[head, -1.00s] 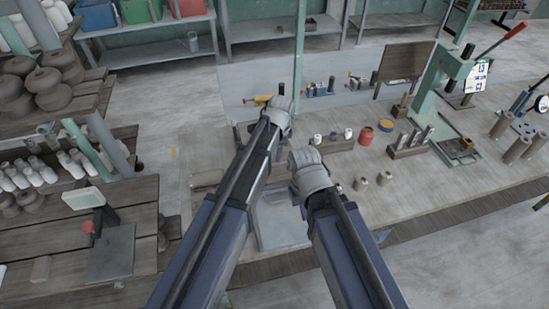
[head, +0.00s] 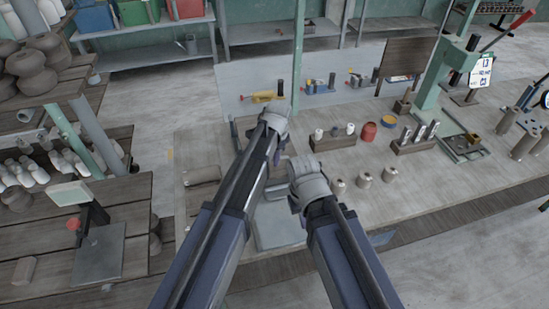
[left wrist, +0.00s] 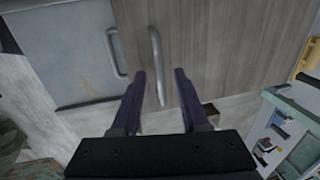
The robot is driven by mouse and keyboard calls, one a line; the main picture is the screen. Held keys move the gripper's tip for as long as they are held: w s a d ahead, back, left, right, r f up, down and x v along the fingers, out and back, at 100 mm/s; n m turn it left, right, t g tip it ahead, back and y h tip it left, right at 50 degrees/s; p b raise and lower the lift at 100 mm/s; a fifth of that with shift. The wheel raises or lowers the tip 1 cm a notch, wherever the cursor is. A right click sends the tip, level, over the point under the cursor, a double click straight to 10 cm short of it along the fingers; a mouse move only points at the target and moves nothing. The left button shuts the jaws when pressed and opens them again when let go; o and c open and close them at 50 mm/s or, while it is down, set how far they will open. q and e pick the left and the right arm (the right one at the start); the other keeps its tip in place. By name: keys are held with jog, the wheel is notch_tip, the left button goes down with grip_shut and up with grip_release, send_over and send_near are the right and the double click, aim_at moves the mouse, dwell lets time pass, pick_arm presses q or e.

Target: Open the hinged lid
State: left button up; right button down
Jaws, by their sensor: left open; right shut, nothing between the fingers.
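In the left wrist view, my left gripper (left wrist: 159,74) is open. A grey bar handle (left wrist: 155,42) on a wood-grained panel (left wrist: 220,40) shows between its fingertips; I cannot tell whether they touch it. A second handle (left wrist: 114,52) stands at the edge of a grey metal panel (left wrist: 70,45) to the left. I cannot tell which panel is the hinged lid. My right gripper (head: 305,172) is shut and empty, lower and to the right.
The bench (head: 440,175) holds small bottles, a red jar (head: 368,131), a yellow toggle clamp (head: 262,96) and a green press (head: 440,75). A scale (head: 98,255) stands on the left table.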

pick_arm(q)
grip_shut()
dwell(1.4)
